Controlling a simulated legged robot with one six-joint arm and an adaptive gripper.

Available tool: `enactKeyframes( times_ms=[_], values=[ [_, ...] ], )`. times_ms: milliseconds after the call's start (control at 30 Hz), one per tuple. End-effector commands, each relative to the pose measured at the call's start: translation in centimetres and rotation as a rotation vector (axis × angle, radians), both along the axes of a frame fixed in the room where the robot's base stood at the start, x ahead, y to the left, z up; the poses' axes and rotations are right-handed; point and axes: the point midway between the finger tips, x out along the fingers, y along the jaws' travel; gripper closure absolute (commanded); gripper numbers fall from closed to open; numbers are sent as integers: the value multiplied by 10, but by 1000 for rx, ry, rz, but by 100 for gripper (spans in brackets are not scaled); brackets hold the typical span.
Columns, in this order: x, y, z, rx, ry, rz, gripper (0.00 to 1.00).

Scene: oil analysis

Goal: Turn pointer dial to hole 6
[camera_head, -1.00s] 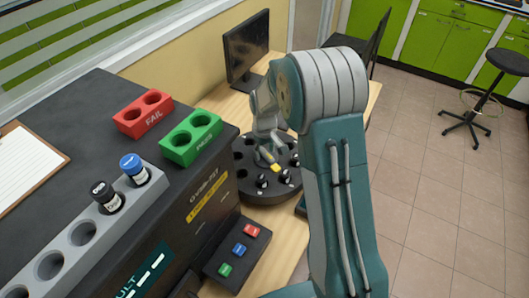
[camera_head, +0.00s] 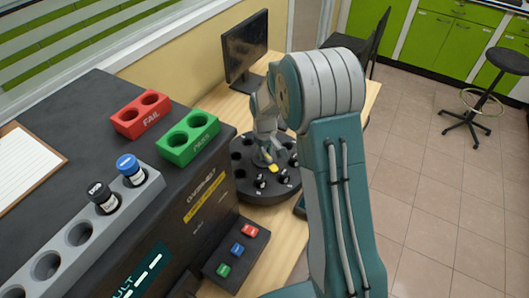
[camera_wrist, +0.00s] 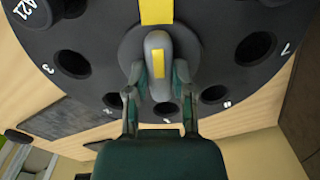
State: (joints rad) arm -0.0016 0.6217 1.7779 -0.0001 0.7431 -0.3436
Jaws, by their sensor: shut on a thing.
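The round black dial (camera_head: 265,192) sits on the wooden table and has numbered holes around its rim. It also fills the top of the wrist view (camera_wrist: 215,50). At its centre is the grey pointer knob (camera_wrist: 158,50) with a yellow stripe. A yellow pointer strip (camera_wrist: 156,10) runs outward from the knob, away from my gripper. My gripper (camera_wrist: 159,82) is shut on the knob, with a finger on each side. The numbers 3, 7 and 8 are readable in the wrist view. I cannot read a 6. In the head view my gripper (camera_head: 269,150) hides most of the knob.
A black analyser (camera_head: 150,225) with a grey vial rack (camera_head: 105,225), a red FAIL block (camera_head: 141,117) and a green block (camera_head: 188,140) stands left of the dial. A button box (camera_head: 237,252) is in front. A monitor (camera_head: 244,48) stands behind. A vial (camera_wrist: 35,12) sits in the dial.

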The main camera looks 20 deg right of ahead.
Motion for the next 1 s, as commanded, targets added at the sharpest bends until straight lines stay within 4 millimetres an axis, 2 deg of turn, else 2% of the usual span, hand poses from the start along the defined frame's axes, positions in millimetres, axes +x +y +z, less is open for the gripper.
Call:
enactKeyframes(
  times_ms=[700,1000],
  values=[
    [1,0,-1,0,-4,-534,100],
    [1,0,-1,1,-4,-687,100]
  ],
)
